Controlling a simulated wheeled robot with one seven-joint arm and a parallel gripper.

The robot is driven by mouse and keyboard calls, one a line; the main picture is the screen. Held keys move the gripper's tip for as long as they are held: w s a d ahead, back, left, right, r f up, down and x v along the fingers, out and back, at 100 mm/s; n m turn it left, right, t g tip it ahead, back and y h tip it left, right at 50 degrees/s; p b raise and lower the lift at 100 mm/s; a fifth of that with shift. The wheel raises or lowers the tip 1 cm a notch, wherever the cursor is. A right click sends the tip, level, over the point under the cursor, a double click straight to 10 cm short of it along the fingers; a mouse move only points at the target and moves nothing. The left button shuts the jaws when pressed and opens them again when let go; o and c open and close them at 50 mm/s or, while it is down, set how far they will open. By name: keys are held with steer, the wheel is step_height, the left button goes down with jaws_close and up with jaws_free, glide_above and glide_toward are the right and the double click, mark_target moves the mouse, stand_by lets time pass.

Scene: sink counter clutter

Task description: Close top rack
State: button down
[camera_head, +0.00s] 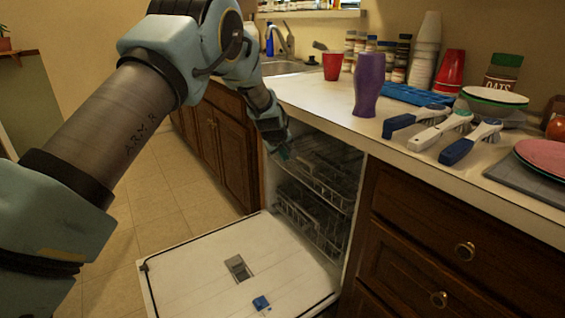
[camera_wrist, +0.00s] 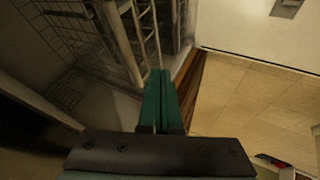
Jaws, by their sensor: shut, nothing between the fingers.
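The top rack (camera_head: 322,170) is a wire rack in the upper part of the open dishwasher under the counter. Its front edge shows at the dishwasher opening; how far it sticks out is hard to tell. My gripper (camera_head: 284,154) is at the left front of the top rack, close to its front wires. In the wrist view my gripper (camera_wrist: 161,82) is shut, its green fingers together and empty, with rack wires (camera_wrist: 145,30) just beyond and to the left. Whether the fingers touch the rack I cannot tell.
The dishwasher door (camera_head: 205,265) lies folded down over the floor. A lower rack (camera_head: 310,222) sits below the top rack. The counter (camera_head: 345,125) above holds a purple vase (camera_head: 369,85) and several brushes.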

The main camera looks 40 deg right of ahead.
steer(key=v, duration=0.6)
steer(key=s+a+f+n+g+y, duration=0.1)
steer(key=s+a+f+n+g, duration=0.1)
steer(key=a+f+n, duration=0.3)
steer(key=s+a+f+n+g, duration=0.1)
steer(key=s+f+n+g, duration=0.15)
steer(key=f, duration=0.45)
steer(key=n+g+h, duration=0.2)
steer(key=n+h, duration=1)
steer(key=n, duration=1.8)
glide_toward(312, 169)
steer(key=shift+t, duration=0.25)
steer(key=d, duration=0.3)
steer(key=s+d, duration=0.1)
steer(key=d, duration=0.2)
steer(key=shift+s+d, duration=0.2)
steer(key=shift+d, duration=0.05)
